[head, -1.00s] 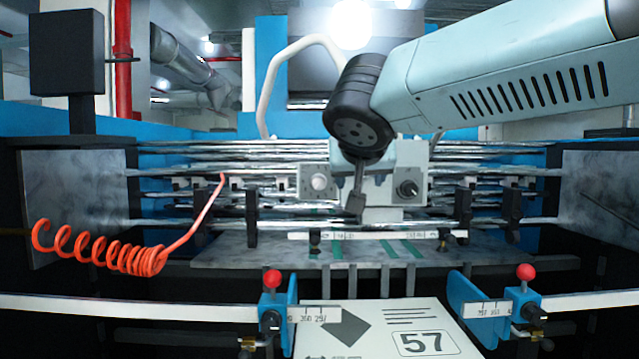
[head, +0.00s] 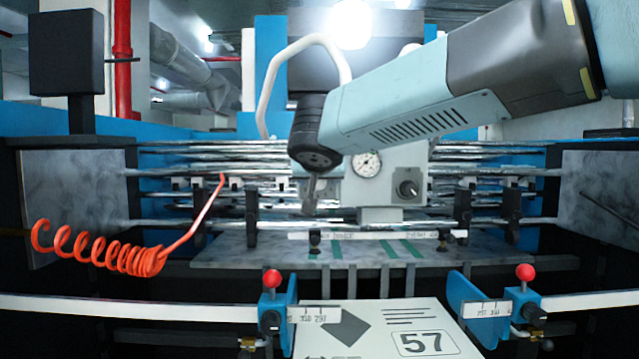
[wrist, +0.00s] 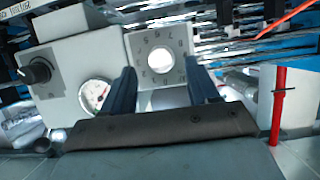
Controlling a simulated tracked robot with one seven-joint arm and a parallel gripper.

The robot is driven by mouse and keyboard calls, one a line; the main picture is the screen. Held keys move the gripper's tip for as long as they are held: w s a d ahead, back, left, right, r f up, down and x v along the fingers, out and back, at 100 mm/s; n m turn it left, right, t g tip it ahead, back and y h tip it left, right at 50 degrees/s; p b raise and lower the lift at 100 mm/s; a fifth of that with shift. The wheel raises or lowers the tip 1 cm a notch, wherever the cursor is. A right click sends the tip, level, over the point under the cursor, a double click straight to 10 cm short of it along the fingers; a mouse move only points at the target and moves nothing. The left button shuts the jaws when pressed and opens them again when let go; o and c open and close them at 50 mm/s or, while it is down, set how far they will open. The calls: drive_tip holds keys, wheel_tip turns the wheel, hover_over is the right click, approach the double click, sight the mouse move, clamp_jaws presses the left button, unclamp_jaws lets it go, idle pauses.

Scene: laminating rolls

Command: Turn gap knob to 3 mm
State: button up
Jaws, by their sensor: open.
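A square pale dial plate with numbers around a round, bright knob (wrist: 160,56) shows in the wrist view; I take this as the gap knob. The view is turned, so the numbers look upside down, and I cannot make out a pointer or the setting. My gripper (wrist: 159,68) is open, with its two dark fingers to either side of the knob in the picture and nothing held. I cannot tell how far the fingertips are from it. In the head view my gripper (head: 311,205) hangs in front of the dial and hides it.
A round gauge (head: 367,163) and a black knob (head: 408,188) sit on the same grey housing, right of my gripper. Metal rollers (head: 200,172) run across the machine. A coiled orange hose (head: 105,250) hangs at the left. Red-topped clamps (head: 272,278) stand in front.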

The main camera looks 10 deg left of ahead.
sight(319, 183)
drive_tip(key=shift+x, duration=1.9)
drive_tip(key=c, duration=1)
